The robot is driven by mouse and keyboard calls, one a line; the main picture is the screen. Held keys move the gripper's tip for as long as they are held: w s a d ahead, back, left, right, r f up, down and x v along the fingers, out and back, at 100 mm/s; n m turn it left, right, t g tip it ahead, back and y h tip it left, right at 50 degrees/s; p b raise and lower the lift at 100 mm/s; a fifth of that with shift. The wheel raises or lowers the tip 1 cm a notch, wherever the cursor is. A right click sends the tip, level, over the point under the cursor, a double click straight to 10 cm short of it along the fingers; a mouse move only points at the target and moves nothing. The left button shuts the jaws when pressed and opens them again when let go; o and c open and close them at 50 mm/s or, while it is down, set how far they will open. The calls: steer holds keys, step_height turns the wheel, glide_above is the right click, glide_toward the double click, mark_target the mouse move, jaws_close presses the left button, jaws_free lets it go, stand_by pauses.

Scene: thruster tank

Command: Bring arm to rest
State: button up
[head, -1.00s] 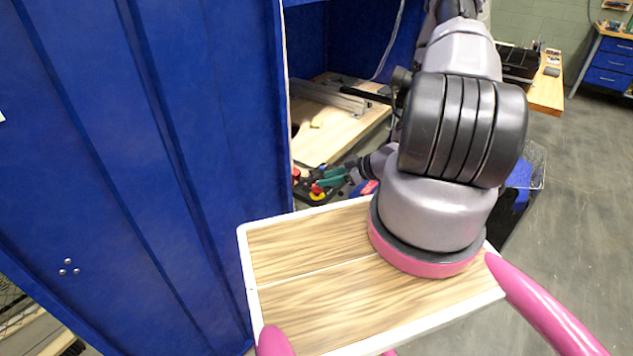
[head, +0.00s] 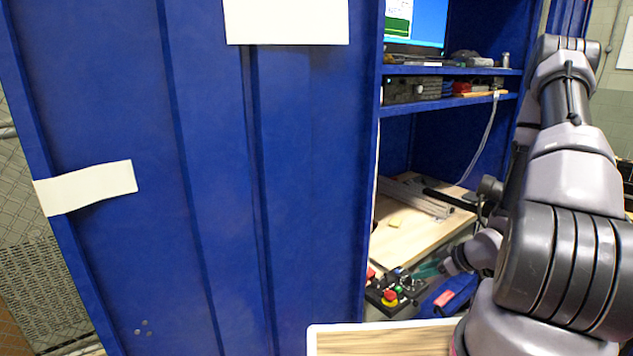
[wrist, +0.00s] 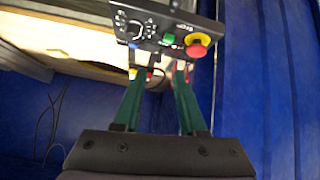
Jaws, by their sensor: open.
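My gripper (wrist: 158,75) shows in the wrist view with its two green fingers apart and nothing between them. Beyond the fingertips is a black control box with a red and yellow stop button (wrist: 198,44). In the head view my gripper (head: 428,270) is small and partly hidden by my arm, close to the control box (head: 392,290). I cannot tell whether the fingertips touch the box. My arm fills the right side of the head view, bent and reaching down toward the cabinet.
A blue cabinet (head: 180,200) with a side panel stands at left and centre. Its shelves (head: 450,71) hold a monitor (head: 415,25) and several items. A wooden worktop (head: 410,235) carries metal profiles (head: 420,197). Grey floor lay clear at right earlier.

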steer(key=w+d+r+m+h, duration=0.2)
steer(key=w+d+r+h, duration=0.15)
steer(key=r, duration=0.65)
steer(key=w+d+r+m+h, duration=0.2)
steer(key=d+r+h, duration=0.15)
steer(key=r, duration=0.55)
steer(key=s+a+r+m, duration=0.2)
steer(key=r, duration=0.5)
steer(key=s+a+r+m, duration=0.1)
steer(key=s+r+m, duration=0.15)
steer(key=r, duration=0.45)
steer(key=s+a+r+m+y, duration=0.3)
steer(key=s+a+r+m, duration=0.2)
steer(key=s+a+r, duration=0.6)
steer(key=s+r, duration=0.2)
steer(key=s, duration=0.2)
steer(key=shift+a, duration=0.2)
steer(key=shift+r, duration=0.1)
